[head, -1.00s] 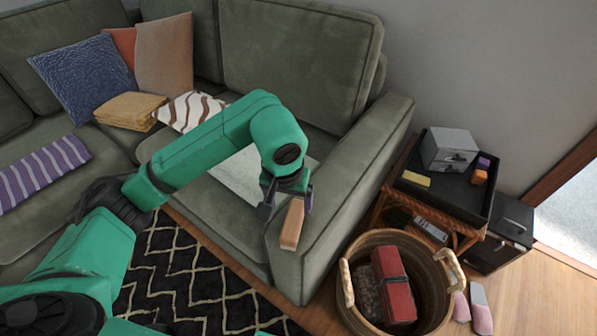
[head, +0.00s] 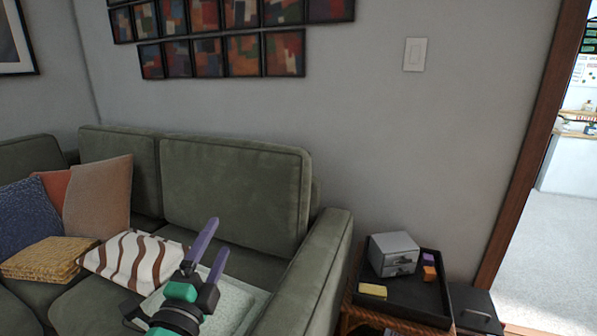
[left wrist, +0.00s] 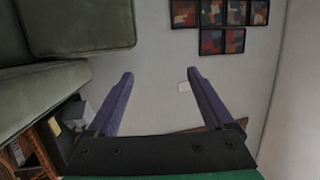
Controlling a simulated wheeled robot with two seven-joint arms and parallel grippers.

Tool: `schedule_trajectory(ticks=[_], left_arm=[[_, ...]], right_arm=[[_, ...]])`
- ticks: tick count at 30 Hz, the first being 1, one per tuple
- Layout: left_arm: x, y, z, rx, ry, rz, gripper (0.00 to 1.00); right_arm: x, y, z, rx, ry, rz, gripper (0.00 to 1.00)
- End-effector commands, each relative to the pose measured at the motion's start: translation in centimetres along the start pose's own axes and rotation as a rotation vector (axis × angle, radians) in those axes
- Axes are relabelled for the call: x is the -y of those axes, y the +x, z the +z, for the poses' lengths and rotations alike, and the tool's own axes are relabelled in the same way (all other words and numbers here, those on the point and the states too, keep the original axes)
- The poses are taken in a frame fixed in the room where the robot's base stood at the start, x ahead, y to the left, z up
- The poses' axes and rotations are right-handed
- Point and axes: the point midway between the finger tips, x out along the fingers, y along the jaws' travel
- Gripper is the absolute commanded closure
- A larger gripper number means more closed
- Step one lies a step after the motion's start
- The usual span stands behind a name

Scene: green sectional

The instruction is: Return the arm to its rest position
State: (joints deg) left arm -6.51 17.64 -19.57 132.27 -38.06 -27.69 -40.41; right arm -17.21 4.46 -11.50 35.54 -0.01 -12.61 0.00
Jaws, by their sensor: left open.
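My left gripper (head: 207,250) shows at the bottom of the head view, raised in front of the sofa (head: 235,190). Its two purple fingers point up and stand apart, with nothing between them. In the left wrist view the same open fingers (left wrist: 158,95) show against the bare wall, empty. Most of my left arm is out of the head view. My right gripper does not show.
A side table at right bears a black tray (head: 415,305) with a grey drawer box (head: 393,254), a yellow block (head: 373,290) and small orange and purple blocks. Cushions and a folded yellow cloth (head: 50,257) lie on the sofa. A doorway opens at far right.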

Motion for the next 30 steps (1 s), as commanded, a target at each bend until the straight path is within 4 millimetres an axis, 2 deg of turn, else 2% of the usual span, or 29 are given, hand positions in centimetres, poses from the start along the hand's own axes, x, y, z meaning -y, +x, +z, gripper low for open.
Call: schedule_trajectory(ticks=[1,3,6,7,9,12,18,20,26,30], left_arm=[[-3.6,-1.0,2.5,0.101,-0.164,0.129,0.14],[-8.9,-3.4,5.4,0.258,-0.395,0.312,0.14],[-15.2,-7.9,7.6,0.466,-0.653,0.528,0.14],[-16.7,-9.3,7.9,0.523,-0.716,0.583,0.14],[-19.6,-12.6,8.2,0.646,-0.839,0.698,0.14],[-22.8,-17.1,8.0,0.812,-0.979,0.841,0.14],[-26.4,-26.1,6.4,1.129,-1.176,1.089,0.14],[-28.0,-26.1,6.4,1.148,-1.173,1.106,0.14],[-34.9,-26.8,6.7,1.165,-1.152,1.137,0.14],[-40.3,-29.3,6.9,1.183,-1.135,1.166,0.14]], right_arm=[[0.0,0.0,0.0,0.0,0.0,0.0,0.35],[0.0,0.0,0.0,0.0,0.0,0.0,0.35],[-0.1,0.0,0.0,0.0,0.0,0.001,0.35],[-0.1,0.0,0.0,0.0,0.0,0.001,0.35],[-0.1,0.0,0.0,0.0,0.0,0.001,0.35],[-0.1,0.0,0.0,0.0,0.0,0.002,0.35],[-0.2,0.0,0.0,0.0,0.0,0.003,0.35],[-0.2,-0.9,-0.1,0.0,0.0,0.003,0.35],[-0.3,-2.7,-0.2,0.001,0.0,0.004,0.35],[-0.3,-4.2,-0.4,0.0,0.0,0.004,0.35]])
